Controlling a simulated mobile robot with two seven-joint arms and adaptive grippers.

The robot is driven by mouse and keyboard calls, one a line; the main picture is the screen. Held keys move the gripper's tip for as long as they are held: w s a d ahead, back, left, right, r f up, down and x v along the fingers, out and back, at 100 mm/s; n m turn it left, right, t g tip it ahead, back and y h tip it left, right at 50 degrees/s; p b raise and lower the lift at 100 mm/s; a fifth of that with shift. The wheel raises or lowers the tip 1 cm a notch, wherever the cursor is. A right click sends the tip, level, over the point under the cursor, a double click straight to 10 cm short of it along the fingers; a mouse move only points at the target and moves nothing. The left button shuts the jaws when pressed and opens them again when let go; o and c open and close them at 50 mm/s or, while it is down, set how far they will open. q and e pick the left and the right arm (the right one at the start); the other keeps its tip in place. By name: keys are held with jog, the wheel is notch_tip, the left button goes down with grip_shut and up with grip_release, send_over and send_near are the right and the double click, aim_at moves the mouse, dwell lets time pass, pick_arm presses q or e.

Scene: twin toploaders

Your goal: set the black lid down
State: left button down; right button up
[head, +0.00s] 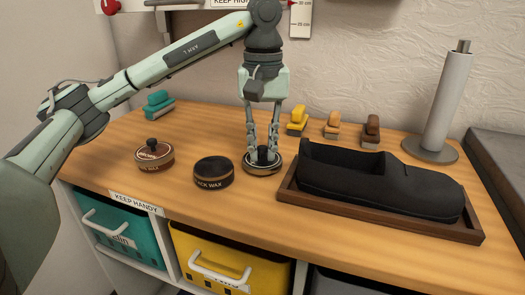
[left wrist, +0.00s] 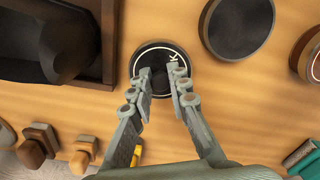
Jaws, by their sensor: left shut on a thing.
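The black lid (head: 260,168) is a low round disc with a pale ring and a central knob. My left gripper (head: 263,154) points straight down and is shut on the lid's knob; it also shows in the left wrist view (left wrist: 161,92), with the lid (left wrist: 160,53) between its fingertips. The lid is level, at or just above the table; I cannot tell whether it touches. The black wax tin (head: 213,174) stands lidless just left of it, apart from it, and shows in the left wrist view too (left wrist: 237,27). My right gripper is not in view.
A wooden tray (head: 385,217) holding a black shoe (head: 380,185) lies close right of the lid. A brown lidded tin (head: 154,155) stands further left. Several coloured brushes (head: 297,122) and a grey roll stand (head: 446,105) line the back. The table front (head: 235,215) is clear.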

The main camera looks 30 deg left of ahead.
pick_arm(q)
jog(key=shift+f, duration=0.25)
jog(key=shift+f, duration=0.1)
jog(key=c, duration=1.4)
grip_release()
jog(key=shift+c, duration=0.2)
